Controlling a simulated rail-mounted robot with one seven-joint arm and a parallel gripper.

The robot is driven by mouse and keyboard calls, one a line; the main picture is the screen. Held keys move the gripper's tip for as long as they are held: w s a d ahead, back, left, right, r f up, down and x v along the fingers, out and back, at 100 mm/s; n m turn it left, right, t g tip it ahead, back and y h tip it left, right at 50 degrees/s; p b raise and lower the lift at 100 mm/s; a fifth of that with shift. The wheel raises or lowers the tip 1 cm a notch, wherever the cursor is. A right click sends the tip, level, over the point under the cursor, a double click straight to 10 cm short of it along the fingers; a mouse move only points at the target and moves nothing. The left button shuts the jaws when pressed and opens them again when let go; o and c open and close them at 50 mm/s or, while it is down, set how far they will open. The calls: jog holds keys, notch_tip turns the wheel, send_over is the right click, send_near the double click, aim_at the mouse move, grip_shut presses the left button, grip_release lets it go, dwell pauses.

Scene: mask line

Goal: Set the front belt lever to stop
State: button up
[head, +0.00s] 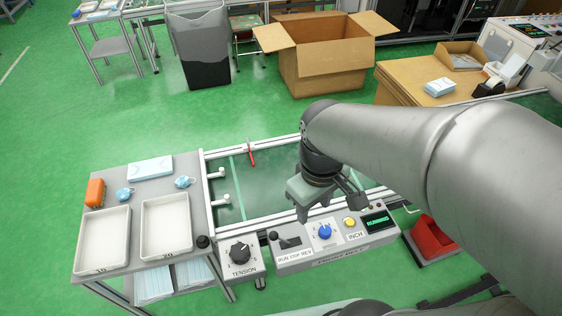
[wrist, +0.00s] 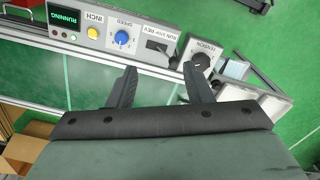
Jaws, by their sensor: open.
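The front control box (head: 335,250) carries a lever slot marked RUN STOP REV. The black-knobbed belt lever (head: 274,236) stands at the slot's left end, by RUN. The slot plate (wrist: 158,47) also shows upside down in the wrist view. The green display (head: 377,221) reads RUNNING. My gripper (head: 315,207) hangs above and behind the box, near the blue speed knob.
A tension knob (head: 240,252) sits left of the box. The blue speed knob (head: 324,231) and yellow INCH button (head: 349,222) are right of the lever. A table with white trays (head: 103,267) stands left. A red handle (head: 251,155) rises on the far rail.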

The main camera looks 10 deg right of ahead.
jog(key=w+a+f+n+b, duration=0.5)
jog(key=w+f+n, duration=0.1)
jog(key=n, duration=0.6)
jog(key=n+g+h+b, duration=0.1)
jog(key=n+b, duration=0.2)
jog(key=n, duration=0.6)
send_near(272, 234)
jog(key=f, duration=0.3)
jog(key=f+b, duration=0.1)
jog(key=f, duration=0.3)
jog(key=s+d+f+b, duration=0.1)
jog(key=f, duration=0.3)
jog(key=shift+f, duration=0.15)
grip_shut()
